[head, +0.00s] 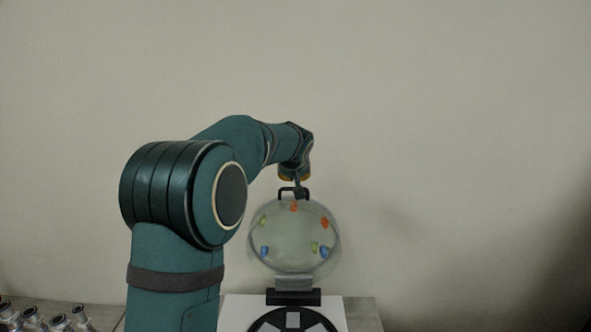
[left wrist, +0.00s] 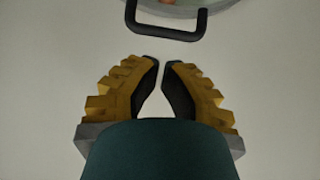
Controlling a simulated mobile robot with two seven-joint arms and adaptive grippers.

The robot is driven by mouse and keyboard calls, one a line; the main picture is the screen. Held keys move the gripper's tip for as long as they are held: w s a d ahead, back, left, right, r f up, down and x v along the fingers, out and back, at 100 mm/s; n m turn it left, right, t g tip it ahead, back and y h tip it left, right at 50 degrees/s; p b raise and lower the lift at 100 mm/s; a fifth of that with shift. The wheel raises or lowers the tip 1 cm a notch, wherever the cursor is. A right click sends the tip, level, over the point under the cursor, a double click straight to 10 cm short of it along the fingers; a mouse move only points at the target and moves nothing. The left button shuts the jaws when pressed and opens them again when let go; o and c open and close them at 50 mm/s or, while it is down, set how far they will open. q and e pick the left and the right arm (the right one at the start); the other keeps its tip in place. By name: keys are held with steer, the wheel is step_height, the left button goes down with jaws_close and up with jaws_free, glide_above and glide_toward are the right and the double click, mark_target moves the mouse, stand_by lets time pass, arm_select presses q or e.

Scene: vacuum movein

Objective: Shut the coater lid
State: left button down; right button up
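The coater lid (head: 294,240) is a round, clear dome with coloured spots, standing upright on its hinge block (head: 293,290). A dark handle (head: 280,194) sits at its top edge. It also shows as a black bar in the left wrist view (left wrist: 165,33), with part of the lid rim (left wrist: 185,10) behind. My left gripper (head: 299,191) points down at the handle. In the left wrist view its fingertips (left wrist: 162,63) are almost together, with nothing seen between them, and the handle bar lies beyond them. My right gripper is out of view.
The coater base has a black ring (head: 262,324) on a white plate (head: 236,312), cut off by the bottom edge. Several metal fittings (head: 58,322) stand at the lower left. A plain wall (head: 450,120) is behind, and the space right of the lid is clear.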

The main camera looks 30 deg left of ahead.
arm_select(q)
steer(key=x, duration=0.5)
steer(key=shift+w+a+f+p, duration=0.1)
steer(key=shift+w+f+p, duration=0.2)
steer(key=shift+p, duration=0.1)
